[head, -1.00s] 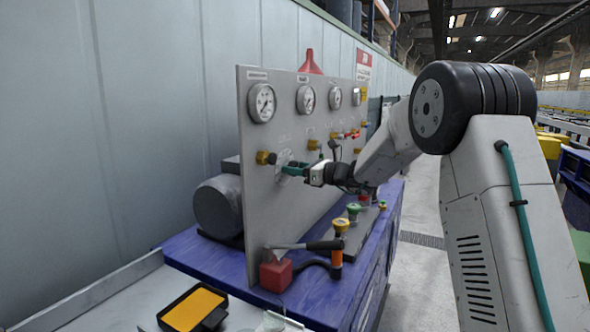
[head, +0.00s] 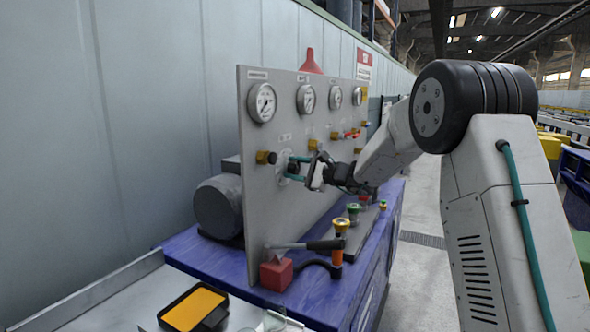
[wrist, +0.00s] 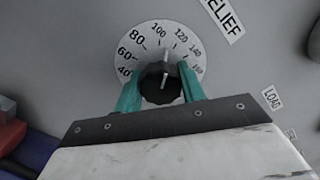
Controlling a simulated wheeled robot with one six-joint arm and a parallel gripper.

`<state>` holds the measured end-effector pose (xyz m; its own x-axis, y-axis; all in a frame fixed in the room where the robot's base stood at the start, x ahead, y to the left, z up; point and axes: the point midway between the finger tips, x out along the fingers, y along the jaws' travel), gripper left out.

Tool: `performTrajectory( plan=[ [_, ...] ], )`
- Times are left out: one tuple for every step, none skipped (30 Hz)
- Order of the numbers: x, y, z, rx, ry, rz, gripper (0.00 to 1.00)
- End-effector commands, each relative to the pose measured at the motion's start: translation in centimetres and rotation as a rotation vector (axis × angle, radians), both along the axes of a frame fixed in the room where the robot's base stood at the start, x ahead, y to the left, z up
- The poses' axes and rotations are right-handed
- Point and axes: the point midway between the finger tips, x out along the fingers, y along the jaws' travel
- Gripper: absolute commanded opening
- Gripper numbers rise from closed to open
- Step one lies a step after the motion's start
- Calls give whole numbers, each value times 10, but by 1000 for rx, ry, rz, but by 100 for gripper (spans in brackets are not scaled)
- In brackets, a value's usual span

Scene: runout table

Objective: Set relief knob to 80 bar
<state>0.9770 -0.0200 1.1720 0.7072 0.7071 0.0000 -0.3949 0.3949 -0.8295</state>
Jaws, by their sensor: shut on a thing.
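The relief knob (wrist: 160,88) is black with a white pointer line, on a round white dial (wrist: 124,86) marked from 40 upward. In the wrist view the pointer is near the top, between the 100 and 120 marks and to the right of 80. A "RELIEF" label (wrist: 225,18) is at the dial's upper right. My gripper (wrist: 160,92) has its teal fingers on both sides of the knob, shut on it. In the head view my gripper (head: 292,168) reaches the upright panel, and its fingers and wrist largely hide the knob.
The grey panel (head: 262,210) carries several gauges (head: 262,102) and a brass fitting (head: 266,157) left of my gripper. Below, a black-handled lever (head: 325,245), a red block (head: 276,274) and green-topped knobs (head: 353,208) stand on the blue bench (head: 215,262).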

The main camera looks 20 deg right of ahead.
Motion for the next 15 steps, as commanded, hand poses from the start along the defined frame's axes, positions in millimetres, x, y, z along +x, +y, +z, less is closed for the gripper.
performTrajectory(
  plan=[
    [0,0,-1,-29,-29,-1,17],
    [0,0,-1,-49,-48,-1,17],
    [0,0,-1,-76,-75,-1,17],
    [0,0,-1,-96,-95,-1,17],
    [0,0,-1,-116,-116,-1,17],
    [0,0,-1,-143,-142,-1,17],
    [0,0,-1,-163,-162,-1,17],
    [0,0,-1,-184,-183,-1,17],
    [0,0,-2,-210,-210,-1,17],
    [0,0,-2,-230,-229,-1,17],
    [0,0,-2,-250,-249,-1,17],
    [0,0,-2,-275,-275,-1,17],
    [0,0,-2,-295,-294,-1,17],
    [0,0,-2,-314,-312,0,17],
    [0,0,-2,-338,-336,0,17]
  ],
)
